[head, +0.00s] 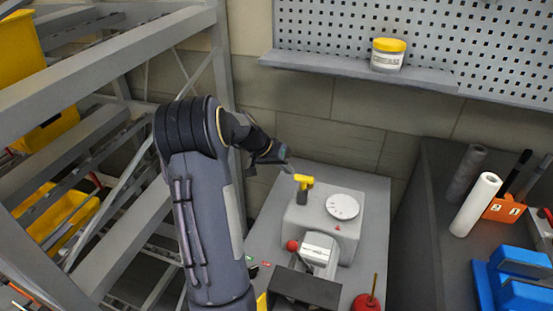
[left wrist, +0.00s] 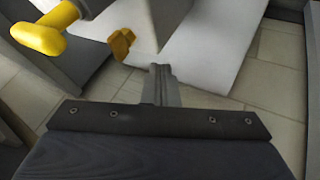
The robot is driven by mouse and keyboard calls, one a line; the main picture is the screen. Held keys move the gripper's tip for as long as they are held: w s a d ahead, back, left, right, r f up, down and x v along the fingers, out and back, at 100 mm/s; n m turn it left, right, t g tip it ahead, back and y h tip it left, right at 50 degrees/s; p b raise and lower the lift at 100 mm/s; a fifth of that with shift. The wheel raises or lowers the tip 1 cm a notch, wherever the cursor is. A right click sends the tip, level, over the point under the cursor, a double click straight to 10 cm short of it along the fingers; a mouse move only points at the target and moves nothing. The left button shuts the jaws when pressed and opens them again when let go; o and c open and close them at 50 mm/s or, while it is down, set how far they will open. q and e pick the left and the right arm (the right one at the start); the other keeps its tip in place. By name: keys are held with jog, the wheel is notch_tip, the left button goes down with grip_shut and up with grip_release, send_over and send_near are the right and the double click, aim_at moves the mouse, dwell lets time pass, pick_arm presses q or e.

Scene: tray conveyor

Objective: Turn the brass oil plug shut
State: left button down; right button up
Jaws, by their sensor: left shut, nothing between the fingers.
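The brass oil plug (left wrist: 122,43) shows in the left wrist view as a small golden knob on the side of the grey machine housing (left wrist: 165,18). I cannot make it out in the head view. A yellow T-handle (head: 304,181) stands on top of the housing (head: 322,238); it also shows large at the upper left of the left wrist view (left wrist: 40,36). My left gripper (head: 287,166) is behind and above the T-handle. In the left wrist view its fingers (left wrist: 162,72) are shut and empty, just right of and below the plug, apart from it in the picture. My right gripper is not in view.
The housing has a white dial (head: 342,206) and a red knob (head: 292,245) and sits on a grey table (head: 376,222). A red can (head: 366,302) is at the front. A shelf rack (head: 105,62) with yellow bins is at left. A dark bench (head: 437,205) is at right.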

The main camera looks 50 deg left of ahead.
pick_arm(q)
jog(key=shift+w+d+f+p, duration=0.25)
jog(key=shift+w+d, duration=0.4)
jog(key=shift+d, duration=0.35)
jog(key=shift+w+d+f+p, duration=0.15)
jog(key=shift+w+d+f, duration=0.1)
jog(key=shift+w+d, duration=0.55)
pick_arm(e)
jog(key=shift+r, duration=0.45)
